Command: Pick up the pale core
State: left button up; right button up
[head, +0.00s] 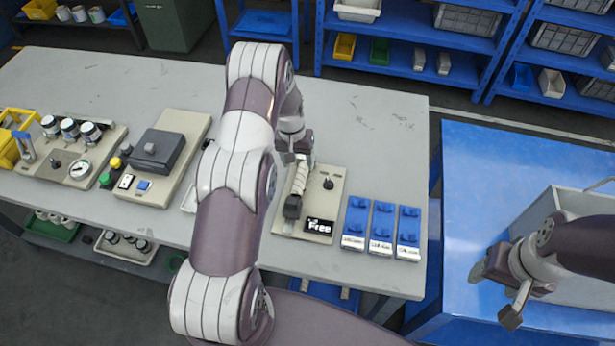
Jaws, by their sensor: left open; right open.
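I cannot make out the pale core for certain in the head view; my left arm covers part of the table. A small pale tray edge (188,200) shows just left of that arm, its contents hidden. My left gripper (297,188) is open, low over the beige panel (325,205) with a black knob and a small display reading "Free". Only part of its fingers shows, and I see nothing held. My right gripper (495,294) is open and empty, at the right above the blue table (485,180).
Three blue labelled blocks (381,228) stand right of the panel on the grey table (375,125). A grey bin (530,228) is near my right gripper. The back of the table is clear.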

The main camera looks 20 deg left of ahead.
aim_at(301, 173)
pick_arm(q)
jog(key=shift+w+d+f, duration=0.15)
jog(key=shift+f, duration=0.45)
jog(key=shift+d+f, duration=0.25)
jog(key=shift+f, duration=0.05)
jog(key=f+p, duration=0.1)
jog(key=f, duration=0.1)
jog(key=f+p, duration=0.1)
jog(key=f, duration=0.2)
jog(key=shift+w+a+p, duration=0.1)
jog(key=shift+a+p, duration=0.1)
jog(key=shift+p, duration=0.1)
jog(key=shift+f, duration=0.1)
jog(key=shift+d, duration=0.1)
jog(key=shift+c, duration=1.2)
jog(key=c, duration=0.9)
grip_shut()
pick_arm(e)
jog(key=r, duration=0.2)
jog(key=shift+d+r, duration=0.3)
jog(key=shift+r, duration=0.1)
